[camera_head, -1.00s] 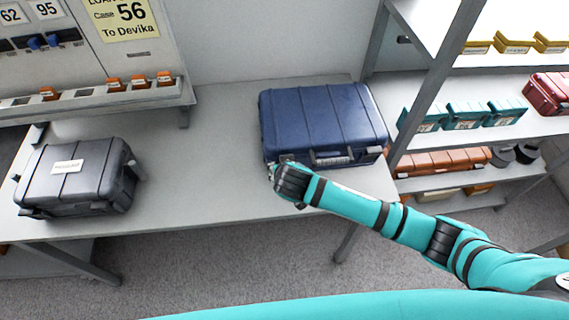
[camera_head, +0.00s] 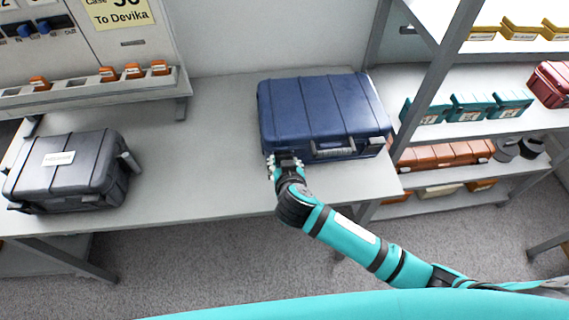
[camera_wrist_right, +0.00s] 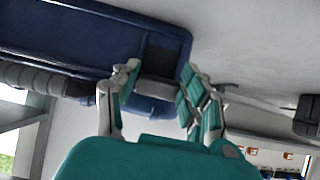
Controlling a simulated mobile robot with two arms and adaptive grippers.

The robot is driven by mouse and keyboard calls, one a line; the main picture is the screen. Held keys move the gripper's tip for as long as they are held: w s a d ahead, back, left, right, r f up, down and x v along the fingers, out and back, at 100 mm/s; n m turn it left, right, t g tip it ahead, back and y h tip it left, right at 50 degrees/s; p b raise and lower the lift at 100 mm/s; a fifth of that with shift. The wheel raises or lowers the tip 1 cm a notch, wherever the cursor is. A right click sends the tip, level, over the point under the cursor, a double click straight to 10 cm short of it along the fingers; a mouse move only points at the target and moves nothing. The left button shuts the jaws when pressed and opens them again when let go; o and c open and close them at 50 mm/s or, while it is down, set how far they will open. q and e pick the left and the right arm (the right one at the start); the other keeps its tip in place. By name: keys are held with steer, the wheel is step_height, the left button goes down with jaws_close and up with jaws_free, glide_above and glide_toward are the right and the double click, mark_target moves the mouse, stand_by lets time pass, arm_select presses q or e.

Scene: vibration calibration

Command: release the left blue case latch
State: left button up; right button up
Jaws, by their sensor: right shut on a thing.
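The closed blue case (camera_head: 322,108) lies on the grey table, its handle (camera_head: 333,150) on the front side. My right gripper (camera_head: 284,160) is at the left part of the case's front, left of the handle. In the right wrist view, its two fingers stand either side of a small grey latch (camera_wrist_right: 157,91) on the blue case (camera_wrist_right: 80,35), and are shut on it. The fingers partly cover the latch, and I cannot tell whether it is fastened or released. In the head view the gripper hides the latch. My left gripper is out of view.
A dark grey labelled case (camera_head: 65,170) stands on the left of the grey table (camera_head: 200,170); the tabletop between the cases is clear. A shelf rack (camera_head: 425,90) at the right holds teal bins (camera_head: 468,108) and an orange case (camera_head: 445,154). A panel hangs at the back left.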

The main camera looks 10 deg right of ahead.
steer(key=o, duration=1.2)
steer(key=v, duration=1.2)
